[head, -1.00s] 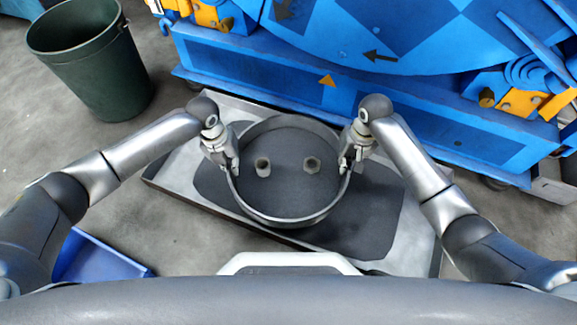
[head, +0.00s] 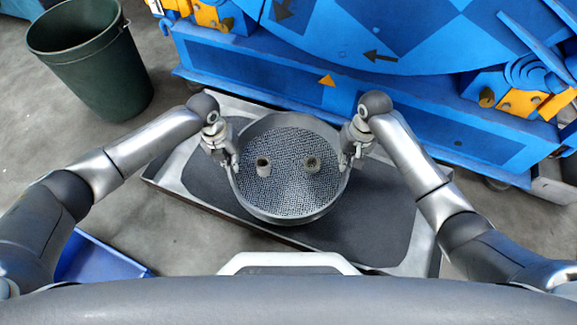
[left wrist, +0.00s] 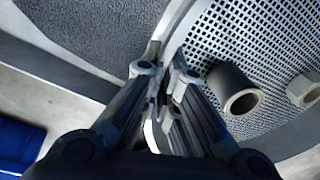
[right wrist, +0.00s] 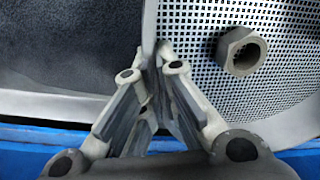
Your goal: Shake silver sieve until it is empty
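The round silver sieve (head: 290,190) is held over a tray between my two grippers. Its perforated mesh shows clearly. Two metal parts rest on the mesh: a cylindrical bushing (head: 263,167) on the left and a hex nut (head: 312,164) on the right. No dark grit shows on the mesh. My left gripper (head: 232,163) is shut on the left rim; the left wrist view shows its fingers (left wrist: 163,80) closed around the rim wall. My right gripper (head: 348,160) is shut on the right rim; its fingers (right wrist: 153,65) pinch it in the right wrist view.
The wide metal tray (head: 425,240) beneath holds a layer of dark grit (head: 375,220). A blue machine (head: 440,120) stands close behind it. A dark green bin (head: 95,65) stands at the back left, and a blue container (head: 100,262) lies at the front left.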

